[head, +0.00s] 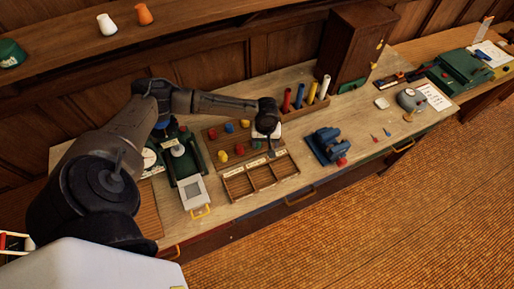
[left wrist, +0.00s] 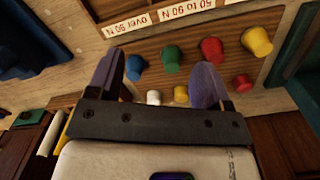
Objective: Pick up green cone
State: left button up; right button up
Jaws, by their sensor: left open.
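The green cone (left wrist: 172,60) stands on the wooden peg board (head: 207,147), in the row by the labelled tray. In the left wrist view it is beyond and roughly between my left fingertips (left wrist: 160,72). It also shows in the head view (head: 256,144), just left of my left gripper (head: 269,145). That gripper is open, empty and points down over the board's right end. A red cone (left wrist: 211,49) and a yellow cone (left wrist: 257,40) stand in the same row; a blue one (left wrist: 134,67) is beside the left finger. My right gripper is not in view.
A three-part wooden tray (head: 238,187) lies in front of the board. A rack of coloured tubes (head: 318,103) stands behind right, and a blue device (head: 327,146) sits to the right. A green-based scale (head: 186,165) is left.

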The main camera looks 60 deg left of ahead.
pick_arm(q)
jog(key=w+a+r+n+b, duration=0.15)
jog(key=a+n, duration=0.25)
jog(key=a, duration=0.4)
jog(key=f, duration=0.7)
jog(key=shift+s+a, duration=0.1)
jog(key=shift+s, duration=0.15)
jog(key=shift+s+f, duration=0.1)
jog(key=shift+f, duration=3)
jog(key=c, duration=1)
